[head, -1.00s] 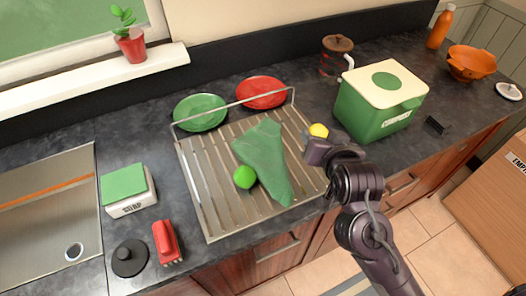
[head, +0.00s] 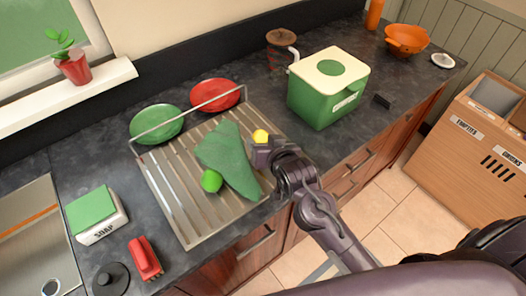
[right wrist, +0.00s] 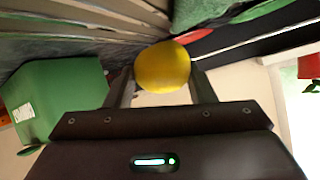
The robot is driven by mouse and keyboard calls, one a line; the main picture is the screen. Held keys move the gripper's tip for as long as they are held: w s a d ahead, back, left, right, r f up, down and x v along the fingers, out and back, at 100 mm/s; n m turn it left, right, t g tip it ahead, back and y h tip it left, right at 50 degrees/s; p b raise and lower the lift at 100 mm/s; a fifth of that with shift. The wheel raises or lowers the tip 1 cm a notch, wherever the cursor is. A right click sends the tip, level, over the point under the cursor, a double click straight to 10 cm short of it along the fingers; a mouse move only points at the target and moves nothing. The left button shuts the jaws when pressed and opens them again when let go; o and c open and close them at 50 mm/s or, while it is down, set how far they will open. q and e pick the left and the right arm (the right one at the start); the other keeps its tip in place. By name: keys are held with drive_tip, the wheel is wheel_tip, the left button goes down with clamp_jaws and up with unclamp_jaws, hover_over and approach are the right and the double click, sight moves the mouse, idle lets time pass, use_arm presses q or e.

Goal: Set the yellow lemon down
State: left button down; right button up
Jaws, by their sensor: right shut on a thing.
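The yellow lemon (head: 260,136) is held at the tip of my right gripper (head: 260,145), over the right edge of the metal drying rack (head: 179,218) in the head view. In the right wrist view the lemon (right wrist: 163,67) sits between the two fingers of my right gripper (right wrist: 162,88), which are shut on it. Whether the lemon touches anything below cannot be told. My left gripper is not in view.
The rack holds a green cloth (head: 228,160), a green lime (head: 211,181), a green plate (head: 157,124) and a red plate (head: 215,95). A green compost box (head: 322,103) stands to the right. Dark counter (head: 262,108) is bare between rack and box.

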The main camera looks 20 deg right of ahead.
drive_tip(key=shift+f+p, duration=0.3)
drive_tip(key=shift+f, duration=2.2)
drive_tip(key=o, duration=1)
drive_tip(key=shift+f, duration=0.15)
drive_tip(key=shift+r, duration=0.2)
drive_tip(key=shift+s, duration=0.35)
drive_tip(key=b+v, duration=0.2)
drive_tip(key=v, duration=0.9)
drive_tip(key=shift+r, duration=0.2)
